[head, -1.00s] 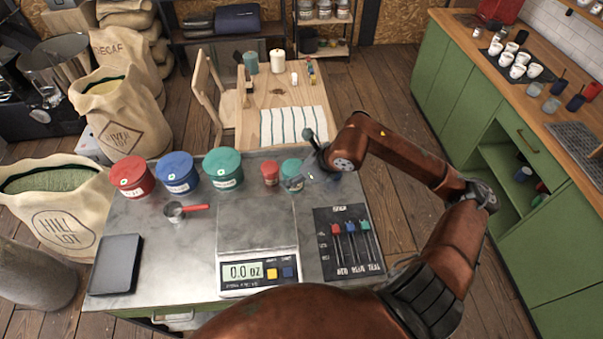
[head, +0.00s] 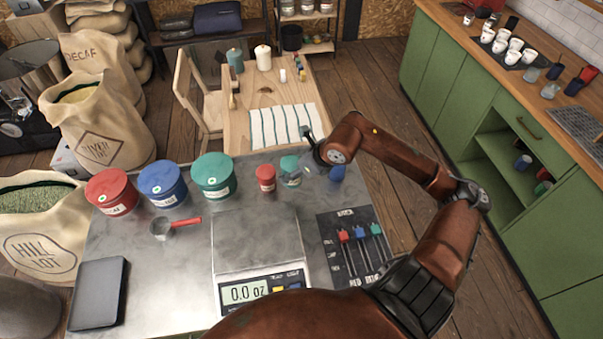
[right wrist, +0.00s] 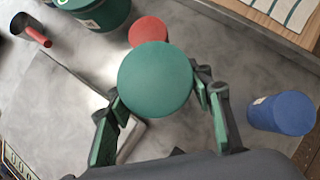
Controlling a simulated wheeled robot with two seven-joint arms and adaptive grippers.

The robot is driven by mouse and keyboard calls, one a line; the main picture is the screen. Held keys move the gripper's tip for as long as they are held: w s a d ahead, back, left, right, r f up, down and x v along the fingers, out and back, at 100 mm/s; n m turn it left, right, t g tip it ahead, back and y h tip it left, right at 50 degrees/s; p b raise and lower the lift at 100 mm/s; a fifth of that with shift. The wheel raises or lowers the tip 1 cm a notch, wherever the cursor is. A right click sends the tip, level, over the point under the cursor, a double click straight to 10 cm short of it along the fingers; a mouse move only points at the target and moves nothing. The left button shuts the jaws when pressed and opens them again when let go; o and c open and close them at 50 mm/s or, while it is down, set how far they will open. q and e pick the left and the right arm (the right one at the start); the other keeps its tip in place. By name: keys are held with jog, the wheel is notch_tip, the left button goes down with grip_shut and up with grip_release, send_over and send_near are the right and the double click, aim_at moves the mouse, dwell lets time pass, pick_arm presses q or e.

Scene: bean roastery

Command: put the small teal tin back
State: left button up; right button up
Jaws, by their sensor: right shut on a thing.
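The small teal tin (head: 289,165) is between the fingers of my right gripper (head: 301,176), which is shut on it. In the right wrist view its round green lid (right wrist: 155,79) fills the space between the two fingers. It appears upright and seems a little above the steel worktop (head: 195,255), though its base is not clear. A small red tin (head: 265,178) stands just left of it, and a small blue tin (head: 337,173) stands to the right, beside my wrist. My left gripper is not in view.
Large red (head: 111,191), blue (head: 162,184) and green (head: 213,176) tins line the worktop's back left. A red-handled scoop (head: 175,227), black tablet (head: 98,293), scale (head: 257,240) and slider panel (head: 350,245) lie in front. A wooden table (head: 265,95) stands behind.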

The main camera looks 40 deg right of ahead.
jog(key=w+d+f, duration=0.1)
jog(key=d+f, duration=0.1)
jog(key=w+d+f, duration=0.1)
jog(key=d+f, duration=0.1)
jog(key=f, duration=0.1)
jog(key=w+d+f, duration=0.1)
jog(key=d+f, duration=0.1)
jog(key=d, duration=0.1)
jog(key=shift+w+d+f, duration=0.1)
jog(key=shift+w+f, duration=0.05)
jog(key=shift+w, duration=0.1)
jog(key=shift+d+f, duration=0.1)
jog(key=shift+f, duration=1.5)
jog(key=shift+f, duration=0.2)
jog(key=o, duration=1.4)
jog(key=v, duration=1.2)
jog(key=shift+r, duration=0.15)
